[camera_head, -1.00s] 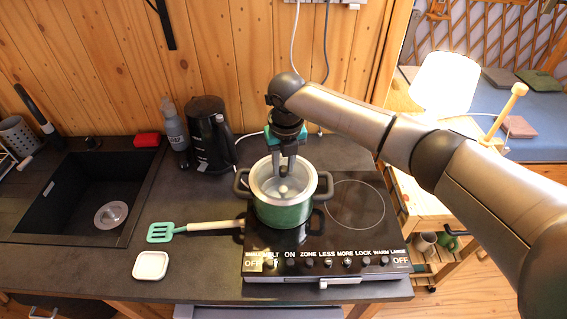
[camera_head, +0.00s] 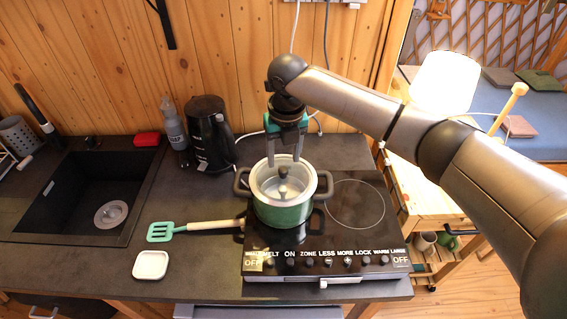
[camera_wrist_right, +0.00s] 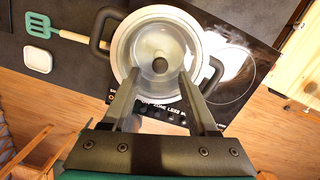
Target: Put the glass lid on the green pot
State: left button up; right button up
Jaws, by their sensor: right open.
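The green pot (camera_head: 283,214) stands on the left zone of the black cooktop, with a dark handle on each side. The glass lid (camera_head: 284,188) lies at the pot's mouth, its dark knob facing up; whether it sits fully flush is hard to tell. In the right wrist view the round lid (camera_wrist_right: 160,45) lies within the pot's pale rim. My right gripper (camera_head: 284,161) is open just above the lid, its fingers on either side of the knob and apart from it. Its fingers also show in the right wrist view (camera_wrist_right: 159,76). My left gripper is not in view.
A green spatula (camera_head: 160,232) and a small white dish (camera_head: 150,265) lie left of the cooktop (camera_head: 355,212). A black kettle (camera_head: 208,135) and a grey bottle (camera_head: 173,125) stand behind, and a sink (camera_head: 75,200) is at left. The right cooking zone is clear.

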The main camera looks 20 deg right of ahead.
aim_at(285, 181)
notch_tip(285, 181, up, 9)
jog(key=s, duration=0.1)
jog(key=shift+s+f, duration=0.1)
jog(key=shift+f, duration=0.05)
dwell(0.4)
